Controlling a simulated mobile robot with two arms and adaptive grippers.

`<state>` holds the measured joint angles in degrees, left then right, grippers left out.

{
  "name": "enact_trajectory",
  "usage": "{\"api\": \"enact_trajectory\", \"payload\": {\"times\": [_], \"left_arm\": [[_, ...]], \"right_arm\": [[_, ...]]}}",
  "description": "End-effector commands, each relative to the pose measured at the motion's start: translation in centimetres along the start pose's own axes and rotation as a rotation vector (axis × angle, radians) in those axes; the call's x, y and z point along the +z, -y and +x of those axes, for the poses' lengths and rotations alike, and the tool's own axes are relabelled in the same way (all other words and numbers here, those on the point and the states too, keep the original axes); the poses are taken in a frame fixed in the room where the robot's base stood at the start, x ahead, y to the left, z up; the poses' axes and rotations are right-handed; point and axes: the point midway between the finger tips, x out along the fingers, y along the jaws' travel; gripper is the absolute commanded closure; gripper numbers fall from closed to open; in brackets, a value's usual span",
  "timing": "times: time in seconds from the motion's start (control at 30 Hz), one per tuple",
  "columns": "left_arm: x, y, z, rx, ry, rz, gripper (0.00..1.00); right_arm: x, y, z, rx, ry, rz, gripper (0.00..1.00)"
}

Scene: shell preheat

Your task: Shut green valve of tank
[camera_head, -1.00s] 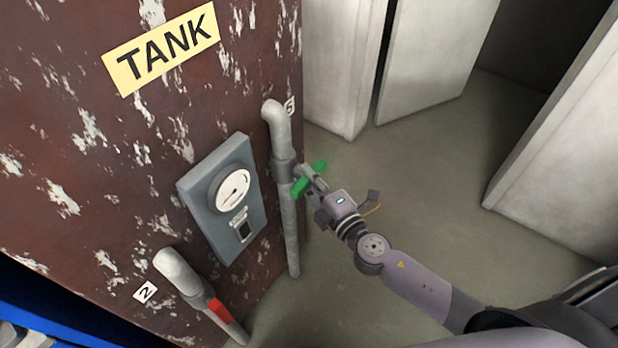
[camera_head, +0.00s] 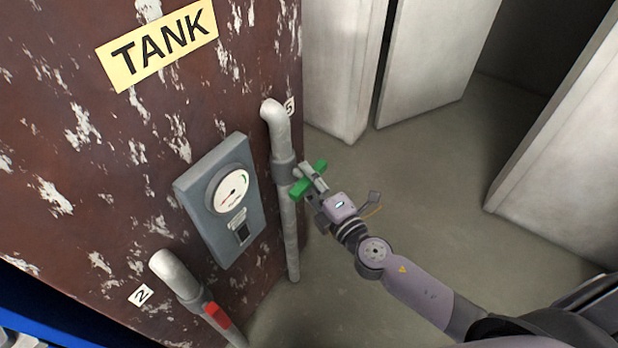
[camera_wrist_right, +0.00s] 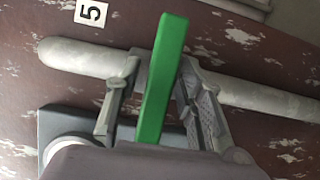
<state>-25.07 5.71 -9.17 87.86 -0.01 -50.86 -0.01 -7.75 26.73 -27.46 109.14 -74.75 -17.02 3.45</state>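The tank (camera_head: 60,130) is a rusty brown wall with white patches and a yellow TANK label (camera_head: 158,45). The green valve handle (camera_head: 300,189) is a bar on the grey vertical pipe (camera_head: 290,230) marked 5. My right gripper (camera_head: 313,177) is at this handle, and one finger hides part of it. In the right wrist view the green handle (camera_wrist_right: 160,85) stands between the two spread fingers, with gaps showing beside it. The right gripper (camera_wrist_right: 158,68) looks open around the handle; I cannot tell whether a finger touches it. My left gripper is not in view.
A grey gauge box (camera_head: 223,200) is on the tank, left of the pipe. A second pipe (camera_head: 175,273), marked 2, has a red handle (camera_head: 216,315). Pale panels (camera_head: 430,60) stand behind. The floor (camera_head: 430,180) to the right is clear.

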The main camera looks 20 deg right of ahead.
Motion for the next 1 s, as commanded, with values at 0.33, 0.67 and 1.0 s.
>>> {"api": "enact_trajectory", "payload": {"times": [0.33,0.67,1.0], "left_arm": [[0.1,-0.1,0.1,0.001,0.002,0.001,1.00],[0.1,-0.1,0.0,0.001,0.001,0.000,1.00],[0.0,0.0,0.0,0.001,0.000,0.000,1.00]], "right_arm": [[0.0,0.0,-0.1,0.000,0.000,0.001,0.60],[0.0,0.1,-4.3,-0.004,0.001,0.001,0.60],[0.0,0.1,-10.4,-0.003,-0.003,-0.003,0.60]]}}
